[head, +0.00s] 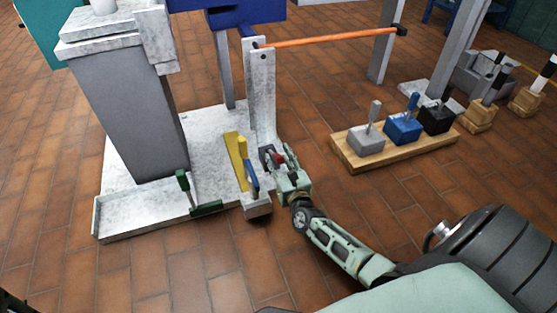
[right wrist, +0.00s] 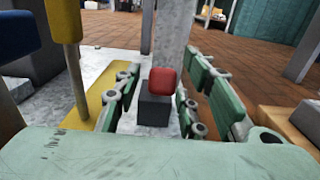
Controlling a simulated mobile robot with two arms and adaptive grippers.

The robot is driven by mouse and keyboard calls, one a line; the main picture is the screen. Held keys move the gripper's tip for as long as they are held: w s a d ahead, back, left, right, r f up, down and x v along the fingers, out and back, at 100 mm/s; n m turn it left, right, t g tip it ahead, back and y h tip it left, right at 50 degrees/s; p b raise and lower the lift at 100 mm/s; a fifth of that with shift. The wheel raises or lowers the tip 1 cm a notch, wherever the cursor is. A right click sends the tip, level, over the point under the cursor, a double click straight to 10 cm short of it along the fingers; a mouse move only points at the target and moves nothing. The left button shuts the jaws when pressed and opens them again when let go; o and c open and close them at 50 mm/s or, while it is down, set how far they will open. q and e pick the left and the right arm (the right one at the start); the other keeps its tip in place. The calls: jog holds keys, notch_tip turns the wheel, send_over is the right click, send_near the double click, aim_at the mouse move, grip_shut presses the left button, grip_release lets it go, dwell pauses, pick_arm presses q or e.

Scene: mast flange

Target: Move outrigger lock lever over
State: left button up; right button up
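A small lever with a red knob (head: 279,157) stands at the right edge of the white base plate (head: 130,212). In the right wrist view, the red knob (right wrist: 163,81) sits above a dark grey block (right wrist: 154,112). My right gripper (head: 281,162) is open, with its fingers on either side of the red knob and visible gaps to it. A yellow lever (right wrist: 66,50) rises left of the gripper on a yellow plate (right wrist: 98,82). A green lever (head: 184,188) stands further left on the base. Which one is the outrigger lock lever is not marked. My left gripper is not in view.
A grey post (head: 262,95) stands just behind the red knob, with an orange bar (head: 330,38) reaching right from it. A wooden board (head: 398,148) with grey, blue and black lever boxes lies to the right. The brick floor in front is clear.

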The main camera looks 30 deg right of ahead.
grip_shut()
dwell(0.5)
